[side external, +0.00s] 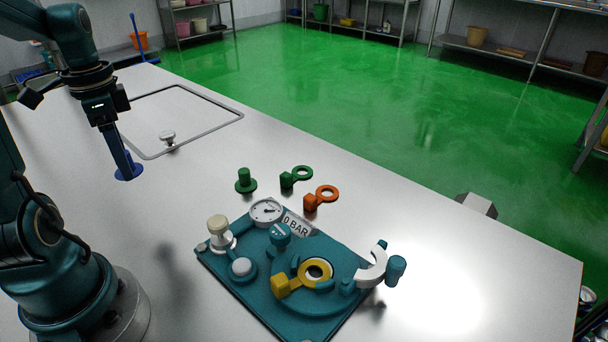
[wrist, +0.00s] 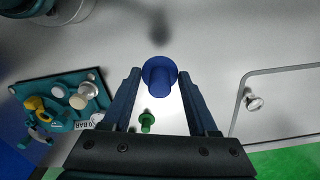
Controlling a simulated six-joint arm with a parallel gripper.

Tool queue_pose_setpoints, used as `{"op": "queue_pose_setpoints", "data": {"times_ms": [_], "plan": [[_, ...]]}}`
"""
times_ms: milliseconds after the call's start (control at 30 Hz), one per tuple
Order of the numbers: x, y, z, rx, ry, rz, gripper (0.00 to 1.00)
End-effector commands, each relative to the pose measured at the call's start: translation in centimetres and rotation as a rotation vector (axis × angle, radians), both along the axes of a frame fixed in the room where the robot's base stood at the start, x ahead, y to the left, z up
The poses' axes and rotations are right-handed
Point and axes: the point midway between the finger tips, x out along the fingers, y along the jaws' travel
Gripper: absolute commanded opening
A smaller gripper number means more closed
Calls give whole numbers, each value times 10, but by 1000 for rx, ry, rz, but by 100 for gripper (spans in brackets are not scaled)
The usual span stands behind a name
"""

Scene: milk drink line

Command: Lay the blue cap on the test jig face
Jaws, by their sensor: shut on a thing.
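My gripper (side external: 125,160) points down on the left side of the table, shut on the blue cap (side external: 128,174). In the wrist view the blue cap (wrist: 158,66) is a round flange with a stem, held between the fingertips of my gripper (wrist: 157,80). It appears clear of the table, with a shadow apart from it. The teal test jig (side external: 240,288) stands to the right and nearer the camera, well away from the cap. A yellow ringed piece (side external: 288,284) sits around a pale round face (side external: 315,271) on it. The jig also shows in the wrist view (wrist: 62,88).
A green cap (side external: 245,181), a green ringed piece (side external: 292,179) and an orange ringed piece (side external: 320,198) lie behind the jig. The jig carries a gauge (side external: 266,211), a cream knob (side external: 218,230) and a white curved clamp (side external: 372,270). A framed panel with a knob (side external: 168,137) lies behind my gripper.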

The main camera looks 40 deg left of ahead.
Motion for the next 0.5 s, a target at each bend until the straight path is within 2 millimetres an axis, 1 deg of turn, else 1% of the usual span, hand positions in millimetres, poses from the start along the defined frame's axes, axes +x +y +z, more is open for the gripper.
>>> {"op": "queue_pose_setpoints", "data": {"times_ms": [167,267,400,467,500], "plan": [[0,0,0,0,0,12,0],[-1,-1,0,-6,5,67,0],[2,2,6,-1,0,233,0],[8,4,10,2,-3,308,0],[15,2,13,3,-4,348,0]]}}
